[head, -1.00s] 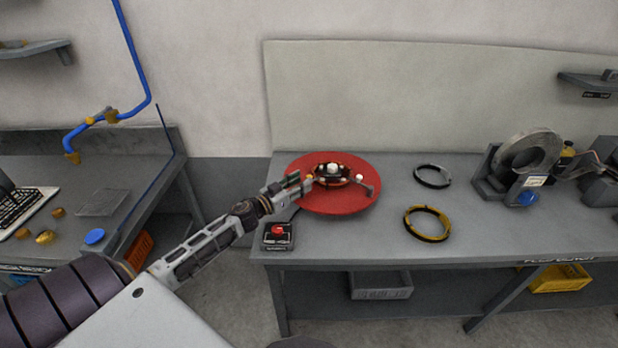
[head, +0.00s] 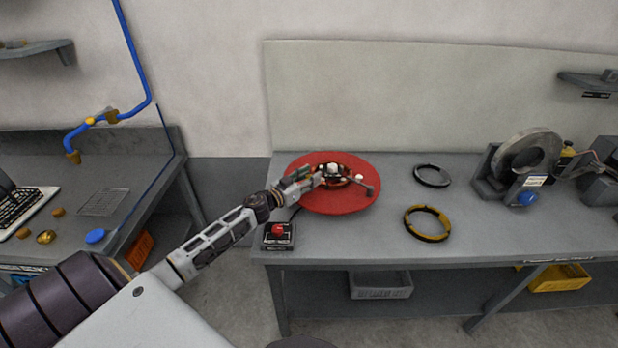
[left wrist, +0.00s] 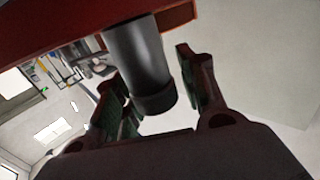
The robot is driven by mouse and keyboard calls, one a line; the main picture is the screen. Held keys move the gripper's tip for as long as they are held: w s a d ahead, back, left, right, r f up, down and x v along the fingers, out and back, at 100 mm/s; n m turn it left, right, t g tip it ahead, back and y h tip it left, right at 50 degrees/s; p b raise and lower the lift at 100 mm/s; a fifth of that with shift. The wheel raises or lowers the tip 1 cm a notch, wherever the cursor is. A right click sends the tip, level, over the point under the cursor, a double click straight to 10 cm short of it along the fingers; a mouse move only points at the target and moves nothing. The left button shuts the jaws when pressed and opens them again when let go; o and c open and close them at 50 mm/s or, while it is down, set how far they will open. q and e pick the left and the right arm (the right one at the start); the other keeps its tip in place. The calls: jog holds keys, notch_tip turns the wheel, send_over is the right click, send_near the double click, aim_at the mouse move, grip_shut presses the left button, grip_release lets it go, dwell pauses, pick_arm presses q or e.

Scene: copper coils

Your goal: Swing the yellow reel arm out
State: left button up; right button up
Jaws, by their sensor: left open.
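A red round disc (head: 340,204) lies on the right bench, with a dark hub and a pale knob (head: 333,170) on top. A thin grey arm with a dark end (head: 371,190) reaches to the right across it. I cannot make out a clearly yellow reel arm. My left gripper (head: 318,180) is at the left side of the hub, over the disc. In the left wrist view, its green-padded fingers (left wrist: 160,100) are open on either side of a dark grey cylinder (left wrist: 138,60); I cannot tell whether they touch it. My right gripper is out of view.
A box with a red button (head: 279,232) stands at the bench's front left corner, below my left arm. A black ring (head: 432,185) and a yellow-black ring (head: 428,238) lie to the right. A machine with a grey wheel (head: 508,158) stands farther right.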

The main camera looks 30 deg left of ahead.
pick_arm(q)
grip_shut()
dwell(0.3)
